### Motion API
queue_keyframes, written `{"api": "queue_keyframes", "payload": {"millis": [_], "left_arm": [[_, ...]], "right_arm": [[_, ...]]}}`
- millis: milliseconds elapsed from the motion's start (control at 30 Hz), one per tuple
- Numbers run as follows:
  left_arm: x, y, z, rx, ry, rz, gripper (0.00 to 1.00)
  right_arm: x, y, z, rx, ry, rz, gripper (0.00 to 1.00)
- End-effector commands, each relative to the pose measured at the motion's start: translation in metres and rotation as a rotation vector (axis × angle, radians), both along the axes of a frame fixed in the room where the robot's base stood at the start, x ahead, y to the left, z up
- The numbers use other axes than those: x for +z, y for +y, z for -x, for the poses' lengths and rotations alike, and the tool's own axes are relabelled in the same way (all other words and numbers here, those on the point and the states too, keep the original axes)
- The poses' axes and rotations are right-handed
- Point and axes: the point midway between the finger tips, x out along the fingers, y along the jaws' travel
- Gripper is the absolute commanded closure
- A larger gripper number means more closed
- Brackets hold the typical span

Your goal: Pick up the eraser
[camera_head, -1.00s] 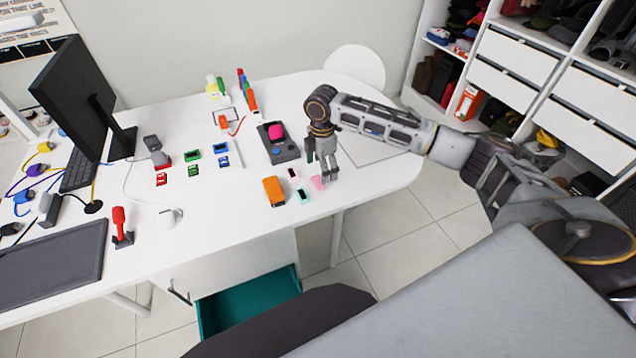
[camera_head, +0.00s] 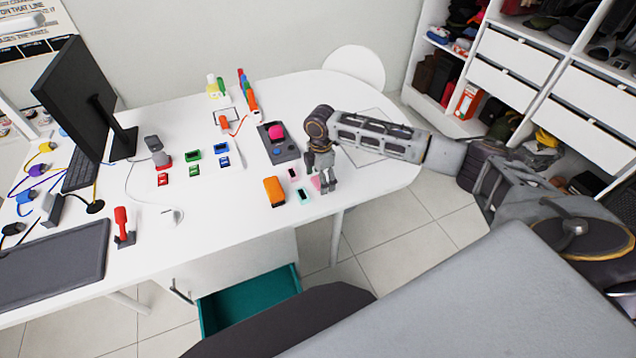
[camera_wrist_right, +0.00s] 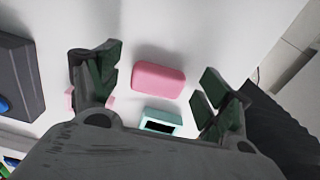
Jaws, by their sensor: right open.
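A pink rounded block, which looks like the eraser (camera_wrist_right: 158,78), lies on the white table. In the wrist view it shows between the fingers of my right gripper (camera_wrist_right: 158,74), with a gap on each side. In the head view the eraser (camera_head: 315,183) is partly hidden by my right gripper (camera_head: 326,185), which points down just above the table near its front edge. The right gripper is open and empty. My left gripper is not in view.
A teal sharpener (camera_wrist_right: 161,121) lies close to the eraser. A pink sharpener (camera_head: 293,173), an orange block (camera_head: 274,190) and a dark grey device (camera_head: 279,146) are to the left. The table front edge is near. A teal drawer (camera_head: 250,300) stands open below.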

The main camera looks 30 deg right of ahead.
Motion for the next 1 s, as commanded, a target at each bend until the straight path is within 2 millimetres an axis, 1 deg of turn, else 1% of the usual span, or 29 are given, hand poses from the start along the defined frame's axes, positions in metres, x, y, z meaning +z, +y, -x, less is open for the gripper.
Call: {"api": "queue_keyframes", "payload": {"millis": [133, 467, 800, 1000], "left_arm": [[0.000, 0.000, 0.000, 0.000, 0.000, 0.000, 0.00], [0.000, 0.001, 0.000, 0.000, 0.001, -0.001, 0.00], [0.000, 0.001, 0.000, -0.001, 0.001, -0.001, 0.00], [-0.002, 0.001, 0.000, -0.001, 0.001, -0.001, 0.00]], "right_arm": [[0.000, 0.000, 0.000, 0.000, 0.000, 0.000, 0.23], [0.000, 0.000, 0.000, 0.000, 0.000, 0.000, 0.65], [0.002, 0.000, 0.000, 0.000, -0.001, 0.000, 0.66], [0.013, 0.000, 0.000, 0.000, -0.002, 0.000, 0.66]]}}
